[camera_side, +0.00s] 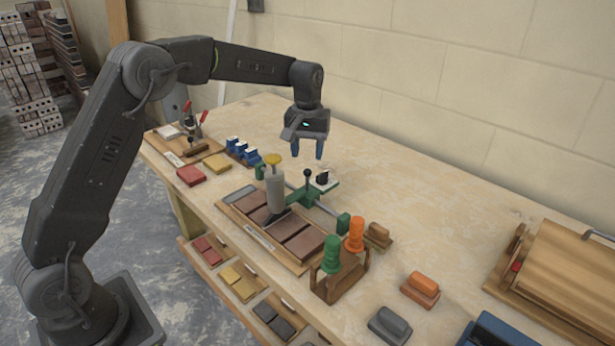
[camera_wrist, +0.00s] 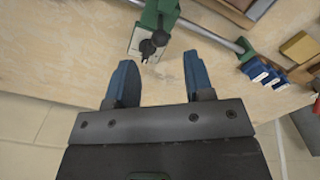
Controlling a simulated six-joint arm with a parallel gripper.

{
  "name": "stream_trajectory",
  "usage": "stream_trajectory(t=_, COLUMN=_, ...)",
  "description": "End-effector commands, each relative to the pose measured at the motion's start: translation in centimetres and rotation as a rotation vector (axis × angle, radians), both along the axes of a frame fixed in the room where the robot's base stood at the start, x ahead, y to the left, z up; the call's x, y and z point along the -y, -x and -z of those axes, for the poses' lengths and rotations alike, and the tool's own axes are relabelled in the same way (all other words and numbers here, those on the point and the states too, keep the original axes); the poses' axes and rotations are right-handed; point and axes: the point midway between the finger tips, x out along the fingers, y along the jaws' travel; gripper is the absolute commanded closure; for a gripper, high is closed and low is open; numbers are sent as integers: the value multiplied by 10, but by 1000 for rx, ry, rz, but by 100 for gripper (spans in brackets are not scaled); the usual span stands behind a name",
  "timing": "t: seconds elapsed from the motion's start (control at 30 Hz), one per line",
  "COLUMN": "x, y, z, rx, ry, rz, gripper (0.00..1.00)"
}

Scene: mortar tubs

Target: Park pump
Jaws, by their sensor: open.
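A grey cylinder with a yellow top and a dark foot, which looks like the pump (camera_side: 275,189), stands upright at the tray of brown slabs (camera_side: 312,264). Whether it rests on a slab or in a holder is unclear. My gripper (camera_side: 312,152) points down above the bench, behind and to the right of the pump and apart from it. Its blue fingers are spread with nothing between them, also in the wrist view (camera_wrist: 158,78). I cannot make out the pump in the wrist view.
A green clamp on a rail (camera_side: 304,196) with a black knob stands below my gripper. A wooden holder (camera_side: 340,284) carries green and orange handled tools. Blue blocks (camera_side: 243,150) stand at the left; a wooden box (camera_side: 565,270) is at right.

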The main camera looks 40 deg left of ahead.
Motion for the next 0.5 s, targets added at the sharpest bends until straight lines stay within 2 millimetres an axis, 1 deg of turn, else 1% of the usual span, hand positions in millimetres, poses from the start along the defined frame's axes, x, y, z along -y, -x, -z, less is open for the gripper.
stream_trajectory(t=0.03, x=0, y=0, z=12, rx=-4, ry=0, rz=0, gripper=52)
stream_trajectory(t=0.2, x=0, y=1, z=45, rx=-3, ry=-1, rz=0, gripper=52)
stream_trajectory(t=0.33, x=0, y=0, z=64, rx=-1, ry=0, rz=0, gripper=52)
stream_trajectory(t=0.5, x=0, y=0, z=77, rx=0, ry=-1, rz=0, gripper=52)
